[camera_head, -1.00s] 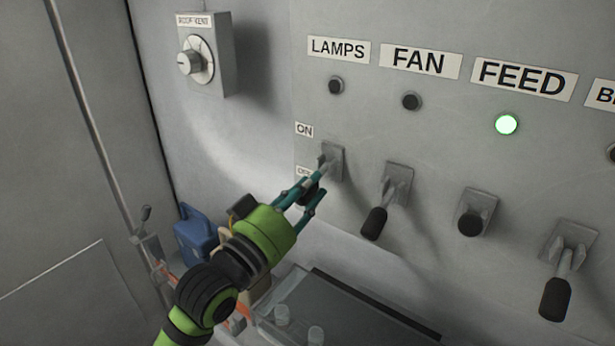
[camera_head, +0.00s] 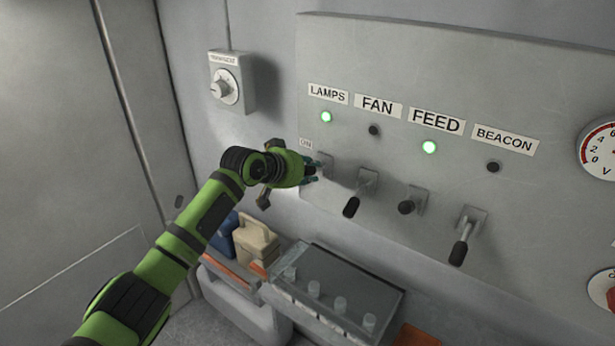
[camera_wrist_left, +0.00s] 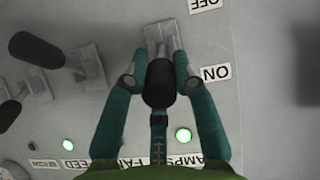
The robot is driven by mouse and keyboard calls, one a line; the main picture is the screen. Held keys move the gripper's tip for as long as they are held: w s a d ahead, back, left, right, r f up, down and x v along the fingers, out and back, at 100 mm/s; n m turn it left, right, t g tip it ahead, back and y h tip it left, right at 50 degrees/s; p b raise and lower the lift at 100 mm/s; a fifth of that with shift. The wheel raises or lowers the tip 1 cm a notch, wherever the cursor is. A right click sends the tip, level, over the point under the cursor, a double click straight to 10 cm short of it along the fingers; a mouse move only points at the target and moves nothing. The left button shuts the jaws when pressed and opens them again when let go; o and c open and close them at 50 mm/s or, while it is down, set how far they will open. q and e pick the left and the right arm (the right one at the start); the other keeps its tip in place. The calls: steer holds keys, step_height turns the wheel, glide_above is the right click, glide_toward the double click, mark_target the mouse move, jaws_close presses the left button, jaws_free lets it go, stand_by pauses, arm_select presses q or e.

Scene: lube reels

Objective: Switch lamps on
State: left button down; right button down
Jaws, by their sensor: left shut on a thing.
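The LAMPS switch has a black-handled lever on a grey bracket (camera_head: 325,160). My left gripper (camera_head: 312,172) is at this lever, and my green wrist hides most of it in the head view. In the left wrist view the black lever handle (camera_wrist_left: 160,83) lies between the teal fingers of my left gripper (camera_wrist_left: 158,80), which is shut on it. The handle is on the side of the ON label (camera_wrist_left: 216,73). The LAMPS indicator (camera_head: 326,117) glows green below the LAMPS label (camera_head: 328,94). My right gripper is out of view.
To the right are the FAN lever (camera_head: 351,207), FEED lever (camera_head: 406,207) and BEACON lever (camera_head: 458,253). The FEED indicator (camera_head: 429,147) is lit; FAN and BEACON are dark. A rotary knob box (camera_head: 230,83) is upper left. Canisters (camera_head: 255,243) and a tray (camera_head: 352,275) stand below.

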arm_select(q)
steer(key=shift+w+d+r, duration=0.1)
steer(key=shift+r, duration=0.35)
steer(key=shift+w+r+g+y+p, duration=0.1)
steer(key=shift+g+y+p, duration=0.45)
steer(key=shift+p, duration=0.3)
steer(key=c, duration=1.3)
jaws_free()
steer(key=shift+r, duration=0.1)
steer(key=shift+o, duration=1.4)
steer(key=shift+w+f, duration=0.1)
steer(key=shift+f, duration=0.1)
steer(key=v, duration=1.2)
